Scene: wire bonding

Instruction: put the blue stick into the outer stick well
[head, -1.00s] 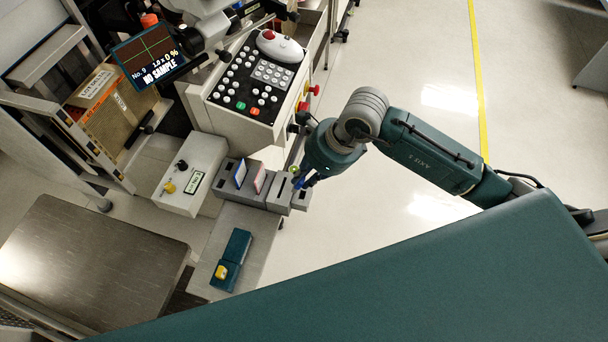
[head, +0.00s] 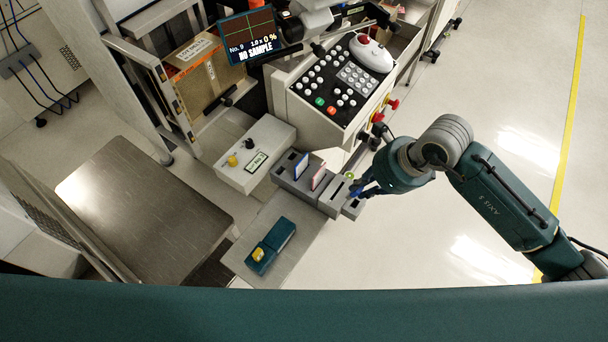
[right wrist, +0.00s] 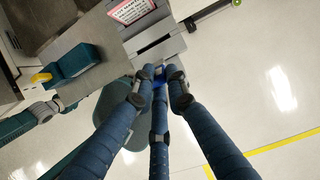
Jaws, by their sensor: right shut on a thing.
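My right gripper (head: 360,190) is shut on the blue stick, right by the outer end of the grey well block (head: 296,184). The blue stick shows as a small bright blue piece between the fingertips in the right wrist view (right wrist: 158,78); the fingers hide most of it. The outer stick well (head: 352,208) is the low grey section at the block's right end, just below the fingertips. I cannot tell whether the stick touches it or has entered it. An empty dark slot (right wrist: 155,48) shows in the neighbouring section.
The block also holds a blue-edged card (head: 301,165) and a red-edged card (head: 318,177). A button panel (head: 340,86) stands behind. Open floor lies to the right.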

